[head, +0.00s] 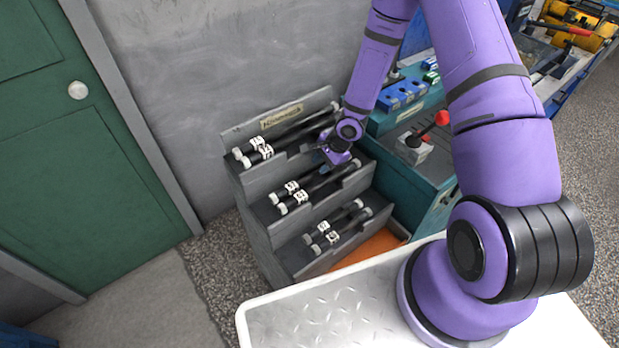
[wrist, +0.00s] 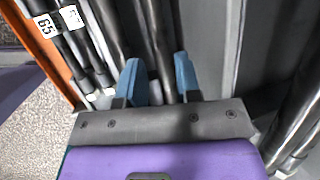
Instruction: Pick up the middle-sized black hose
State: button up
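Two middle-sized black hoses, a rear one (head: 291,187) and a front one (head: 299,197), lie side by side on the middle step of the rack, with white labels and pale end fittings. My gripper (head: 333,158) is over their right part in the head view and hides some of it. In the wrist view, my gripper (wrist: 159,82) has its two blue fingers apart. One black hose (wrist: 157,40) runs between and beyond the fingers; another (wrist: 110,28) lies to the left of them. I cannot tell whether the fingers touch a hose.
The grey stepped rack (head: 258,202) also holds long hoses (head: 262,148) on the top step and short ones (head: 324,236) on the bottom step. The short ones show at left in the wrist view (wrist: 75,45). A teal cabinet (head: 420,180) stands close on the right.

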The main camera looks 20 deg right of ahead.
aim_at(314, 174)
jog(key=shift+s+a+x, duration=0.1)
jog(key=shift+x, duration=1)
jog(key=shift+s+a+x, duration=0.1)
jog(key=shift+x, duration=1)
jog(key=shift+w+a+f, duration=0.15)
jog(key=shift+f, duration=0.3)
grip_shut()
